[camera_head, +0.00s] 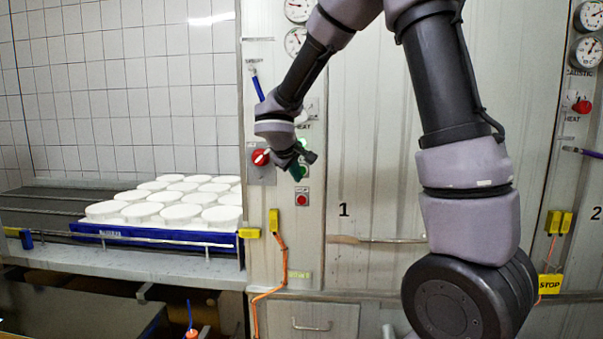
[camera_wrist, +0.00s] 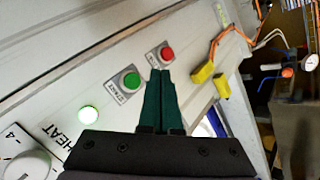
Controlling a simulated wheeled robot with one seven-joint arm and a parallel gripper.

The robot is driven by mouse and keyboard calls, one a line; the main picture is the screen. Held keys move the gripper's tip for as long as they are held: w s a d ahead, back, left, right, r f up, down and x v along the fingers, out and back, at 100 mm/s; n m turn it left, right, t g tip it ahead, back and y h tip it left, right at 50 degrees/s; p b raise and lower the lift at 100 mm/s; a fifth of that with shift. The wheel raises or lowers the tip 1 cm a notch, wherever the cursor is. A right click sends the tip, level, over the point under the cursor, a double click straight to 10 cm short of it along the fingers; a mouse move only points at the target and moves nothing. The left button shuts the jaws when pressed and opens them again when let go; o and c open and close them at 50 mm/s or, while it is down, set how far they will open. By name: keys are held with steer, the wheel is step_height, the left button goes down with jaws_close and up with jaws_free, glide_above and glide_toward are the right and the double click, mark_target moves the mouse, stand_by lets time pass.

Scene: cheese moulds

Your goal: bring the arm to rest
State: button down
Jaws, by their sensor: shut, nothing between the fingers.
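My gripper (camera_head: 295,172) is in front of the control panel left of door 1, close to the red rotary switch (camera_head: 260,157). In the wrist view its dark green fingers (camera_wrist: 156,72) lie together, with nothing between them. The fingertips point toward the red button (camera_wrist: 167,54), with the green button (camera_wrist: 131,80) just to their left. I cannot tell whether the tips touch the panel.
A blue tray (camera_head: 165,234) of white round moulds (camera_head: 180,214) stands on the left counter. Yellow connectors (camera_head: 274,220) with an orange cable (camera_head: 281,263) hang below the panel. A lit green lamp (camera_wrist: 88,114) shows beside the HEAT label. A door handle (camera_head: 380,240) crosses door 1.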

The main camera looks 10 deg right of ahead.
steer(key=s+d+r+m+g+y, duration=0.1)
steer(key=s+d+r+m, duration=0.35)
steer(key=s, duration=0.45)
steer(key=s+d+r+m+g+y, duration=0.1)
steer(key=s+d+r+m+y, duration=0.25)
steer(key=s, duration=0.65)
steer(key=s+a+r+m+t+y, duration=0.1)
steer(key=s+r+m+y, duration=0.1)
steer(key=s, duration=0.7)
steer(key=shift+r+m, duration=0.3)
